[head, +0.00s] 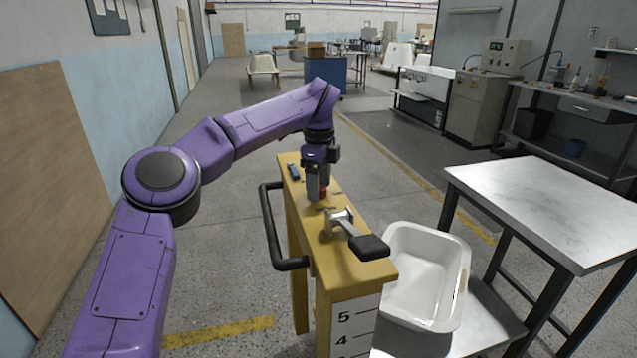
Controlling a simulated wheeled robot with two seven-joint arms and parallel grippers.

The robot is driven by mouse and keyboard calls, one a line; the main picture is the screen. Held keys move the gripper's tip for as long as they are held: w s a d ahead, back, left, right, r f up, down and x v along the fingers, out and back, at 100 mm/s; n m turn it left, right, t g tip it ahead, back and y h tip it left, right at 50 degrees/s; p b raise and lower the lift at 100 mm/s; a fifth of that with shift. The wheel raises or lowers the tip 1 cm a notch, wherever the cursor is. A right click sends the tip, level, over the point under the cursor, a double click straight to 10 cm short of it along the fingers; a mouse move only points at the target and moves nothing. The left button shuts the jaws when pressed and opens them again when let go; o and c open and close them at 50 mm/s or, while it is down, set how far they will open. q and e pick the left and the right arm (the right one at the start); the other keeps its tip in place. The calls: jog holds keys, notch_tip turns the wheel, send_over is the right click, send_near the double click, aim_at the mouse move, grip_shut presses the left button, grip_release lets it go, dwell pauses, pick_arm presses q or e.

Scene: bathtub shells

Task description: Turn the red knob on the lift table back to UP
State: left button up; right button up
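The lift table has a yellow column (343,262) with a black side handle (270,228) and a metal lever with a black grip (369,247) on top. My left gripper (318,192) points down at the far part of the column's top. A bit of red, which looks like the red knob (323,187), shows at its fingertips. The fingers hide most of the knob, so its setting and whether they are closed on it cannot be told. A small blue item (294,171) lies on the column top left of the gripper. My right gripper is out of view.
A white tub shell (428,275) sits low, right of the column, on a light platform (497,318). A metal-topped table (550,205) stands to its right. The column's front has a number scale (345,325). The floor left of the column is clear.

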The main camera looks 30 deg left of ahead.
pick_arm(q)
notch_tip(320, 180, up, 10)
jog(key=p, duration=0.3)
jog(key=shift+r, duration=0.25)
